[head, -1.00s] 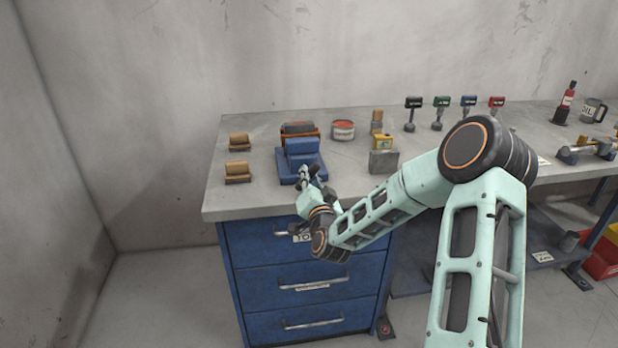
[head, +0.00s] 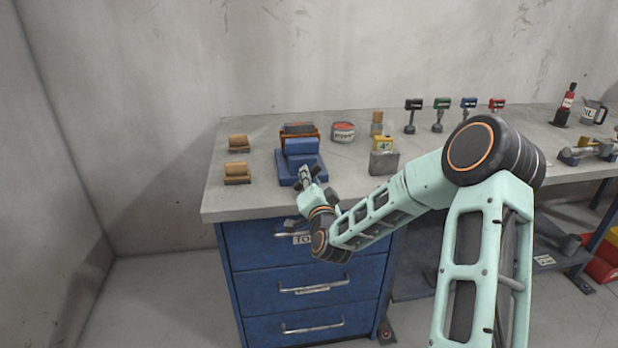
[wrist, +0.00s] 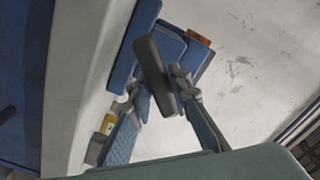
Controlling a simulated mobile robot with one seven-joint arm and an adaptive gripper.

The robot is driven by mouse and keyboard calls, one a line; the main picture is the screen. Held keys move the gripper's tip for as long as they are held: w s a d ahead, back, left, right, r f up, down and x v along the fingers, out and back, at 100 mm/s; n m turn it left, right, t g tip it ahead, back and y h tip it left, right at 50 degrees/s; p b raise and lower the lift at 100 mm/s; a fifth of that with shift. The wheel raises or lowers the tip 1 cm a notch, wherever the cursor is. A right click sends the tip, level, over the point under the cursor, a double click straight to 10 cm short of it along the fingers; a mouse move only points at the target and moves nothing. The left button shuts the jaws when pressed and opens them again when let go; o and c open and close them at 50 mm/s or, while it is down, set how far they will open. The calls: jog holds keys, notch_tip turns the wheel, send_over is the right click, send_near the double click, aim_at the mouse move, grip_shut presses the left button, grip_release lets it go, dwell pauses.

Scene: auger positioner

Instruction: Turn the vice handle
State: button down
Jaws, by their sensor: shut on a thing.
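The blue vice (head: 302,165) stands at the front of the grey workbench, left of the middle. Its dark bar handle (wrist: 152,62) shows in the wrist view, lying slantwise between my fingers. My gripper (head: 304,178) reaches the vice's front from the near side, over the bench edge. In the wrist view my gripper (wrist: 160,92) has one finger on each side of the handle and is shut on it. In the head view the handle is too small and covered by my fingers to make out clearly.
Two tan blocks (head: 237,174) sit left of the vice. A red-topped tin (head: 343,132) and a grey block with a yellow piece (head: 384,162) stand to its right. Several coloured stamp-like tools (head: 438,115) stand farther right. Blue drawers (head: 308,283) are below the bench edge (head: 258,212).

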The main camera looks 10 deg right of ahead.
dwell(0.5)
jog(key=c, duration=1.8)
grip_release()
jog(key=s, duration=1.2)
